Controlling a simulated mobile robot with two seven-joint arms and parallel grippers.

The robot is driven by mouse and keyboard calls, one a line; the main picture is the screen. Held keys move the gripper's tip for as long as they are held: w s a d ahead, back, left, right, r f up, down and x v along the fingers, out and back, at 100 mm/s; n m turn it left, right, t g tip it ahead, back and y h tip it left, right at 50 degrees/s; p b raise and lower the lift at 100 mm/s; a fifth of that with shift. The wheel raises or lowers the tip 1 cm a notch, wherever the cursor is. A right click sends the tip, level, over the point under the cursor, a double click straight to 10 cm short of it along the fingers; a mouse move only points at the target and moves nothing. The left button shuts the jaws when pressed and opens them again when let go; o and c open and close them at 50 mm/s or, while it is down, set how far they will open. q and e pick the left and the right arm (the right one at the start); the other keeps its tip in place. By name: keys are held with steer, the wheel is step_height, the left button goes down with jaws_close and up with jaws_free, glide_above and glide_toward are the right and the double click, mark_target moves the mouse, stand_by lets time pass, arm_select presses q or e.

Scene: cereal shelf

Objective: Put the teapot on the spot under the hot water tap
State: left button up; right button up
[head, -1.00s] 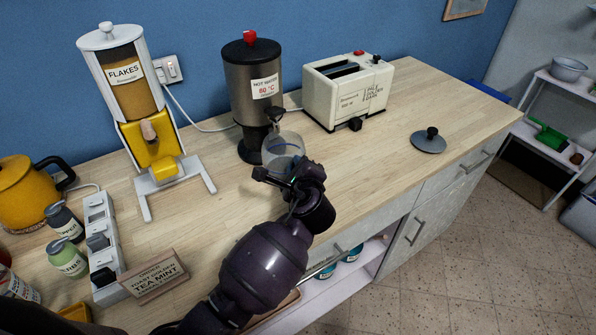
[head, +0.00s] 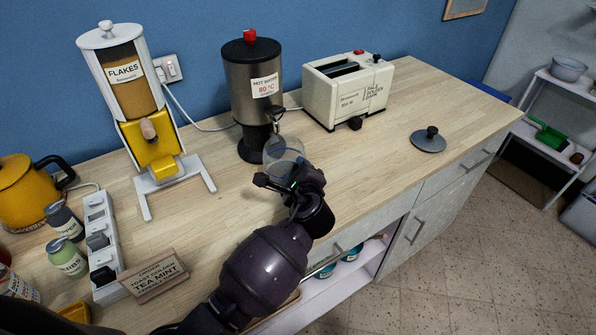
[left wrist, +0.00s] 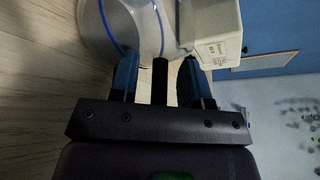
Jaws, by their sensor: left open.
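The clear glass teapot (head: 287,149) stands upright on the counter just in front of the hot water dispenser (head: 252,95), close to its tap (head: 275,116). I cannot tell whether it is exactly under the tap, and the spot is hidden. In the left wrist view the teapot (left wrist: 112,28) shows a blue band. My left gripper (head: 277,182) is at the teapot's near side, open. In the left wrist view its fingers (left wrist: 158,80) are apart, with a black handle-like piece (left wrist: 160,76) between them. My right gripper is not in view.
A dark round lid (head: 428,143) with a knob lies on the counter at right. A cream toaster (head: 345,92) stands behind. The flakes dispenser (head: 150,120), power strip (head: 102,240) and tea mint sign (head: 155,276) are at left.

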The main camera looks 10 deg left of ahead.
arm_select(q)
steer(key=shift+r, duration=0.2)
steer(key=v, duration=1.2)
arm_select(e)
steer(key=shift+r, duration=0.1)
